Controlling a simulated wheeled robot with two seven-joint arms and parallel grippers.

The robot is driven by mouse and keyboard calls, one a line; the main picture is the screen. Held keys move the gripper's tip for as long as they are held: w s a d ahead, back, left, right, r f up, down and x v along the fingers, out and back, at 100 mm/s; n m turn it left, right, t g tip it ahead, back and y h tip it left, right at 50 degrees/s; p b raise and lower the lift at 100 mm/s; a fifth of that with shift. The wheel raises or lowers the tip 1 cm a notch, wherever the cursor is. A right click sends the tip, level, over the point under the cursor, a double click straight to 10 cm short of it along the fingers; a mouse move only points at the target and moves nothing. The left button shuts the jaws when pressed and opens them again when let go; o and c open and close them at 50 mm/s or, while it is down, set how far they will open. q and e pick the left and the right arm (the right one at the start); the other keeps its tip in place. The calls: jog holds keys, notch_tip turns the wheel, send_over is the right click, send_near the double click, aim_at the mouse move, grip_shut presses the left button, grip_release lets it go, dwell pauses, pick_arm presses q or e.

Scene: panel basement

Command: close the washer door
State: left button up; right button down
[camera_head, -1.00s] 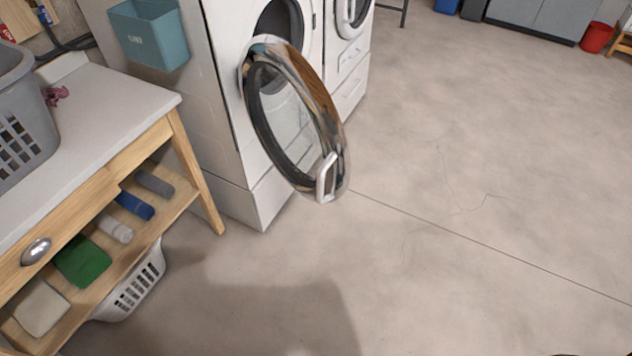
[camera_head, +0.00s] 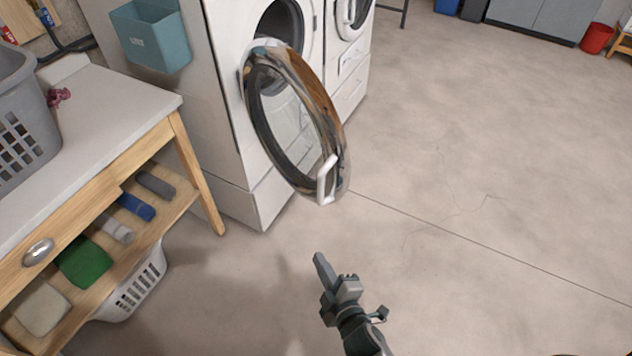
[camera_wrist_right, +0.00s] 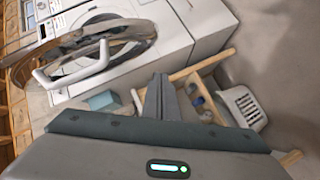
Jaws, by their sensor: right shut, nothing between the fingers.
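The washer (camera_head: 235,100) is white and stands left of centre at the back in the head view. Its round glass door (camera_head: 297,120) is swung wide open, with a white handle (camera_head: 327,180) on its free edge. The door (camera_wrist_right: 128,38) and its handle (camera_wrist_right: 75,70) also show at the upper left of the right wrist view. My right gripper (camera_head: 319,258) is shut and empty. It appears below the door handle in the picture, apart from it. In the right wrist view its fingers (camera_wrist_right: 159,95) are together. My left gripper is not in view.
A wooden table (camera_head: 100,125) with a grey basket (camera_head: 22,120) and a lower shelf stands at the left. A white basket (camera_head: 135,285) is under it. A teal bin (camera_head: 150,35) hangs on the washer's side. The floor (camera_head: 470,190) at the right is clear.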

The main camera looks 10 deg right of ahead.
notch_tip(320, 180, up, 20)
jog(key=a+n+t+y, duration=0.1)
jog(key=n+t, duration=0.2)
jog(key=t, duration=0.1)
jog(key=shift+w+a, duration=0.15)
jog(key=shift+w, duration=0.3)
